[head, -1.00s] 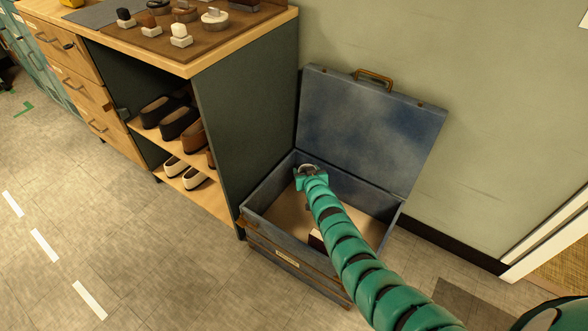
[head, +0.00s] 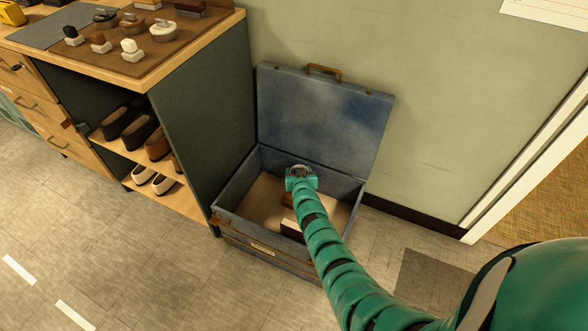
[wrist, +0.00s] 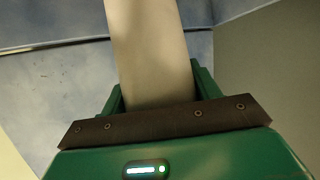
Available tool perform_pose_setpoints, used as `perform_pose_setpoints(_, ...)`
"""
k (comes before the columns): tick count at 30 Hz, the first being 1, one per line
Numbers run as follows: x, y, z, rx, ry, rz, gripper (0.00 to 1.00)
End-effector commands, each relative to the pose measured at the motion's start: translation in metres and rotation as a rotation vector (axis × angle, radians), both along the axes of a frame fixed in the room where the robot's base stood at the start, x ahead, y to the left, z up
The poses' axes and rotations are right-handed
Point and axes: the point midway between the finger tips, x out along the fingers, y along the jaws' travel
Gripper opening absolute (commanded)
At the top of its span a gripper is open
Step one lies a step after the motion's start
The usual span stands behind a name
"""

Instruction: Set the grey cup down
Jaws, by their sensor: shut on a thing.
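My gripper (head: 301,176) is over the open blue trunk (head: 232,205), near the trunk's back wall. It is shut on a pale grey-beige thing, which I take to be the grey cup (wrist: 152,50). In the wrist view the cup's smooth side rises from between the jaws and runs out of the top of the picture. In the head view only a small greyish, rounded bit of it shows at the gripper's end. The gripper and arm hide its lower part, and I cannot tell whether it touches anything below.
The trunk's lid (head: 325,115) stands open against the wall. A dark-and-white box (head: 292,231) and a brown thing (head: 287,200) lie inside, partly behind my arm. Bare trunk floor (head: 262,205) shows at the left. A shoe cabinet (head: 205,120) stands close on the left.

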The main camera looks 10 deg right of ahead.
Motion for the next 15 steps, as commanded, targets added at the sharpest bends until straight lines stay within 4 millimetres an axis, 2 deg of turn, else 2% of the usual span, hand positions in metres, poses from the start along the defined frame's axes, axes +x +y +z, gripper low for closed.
perform_pose_setpoints(3,-0.0054,-0.0078,0.0025,0.002,0.0,-0.018,0.33)
perform_pose_setpoints(15,-0.0115,-0.0143,0.0024,0.002,0.002,-0.032,0.33)
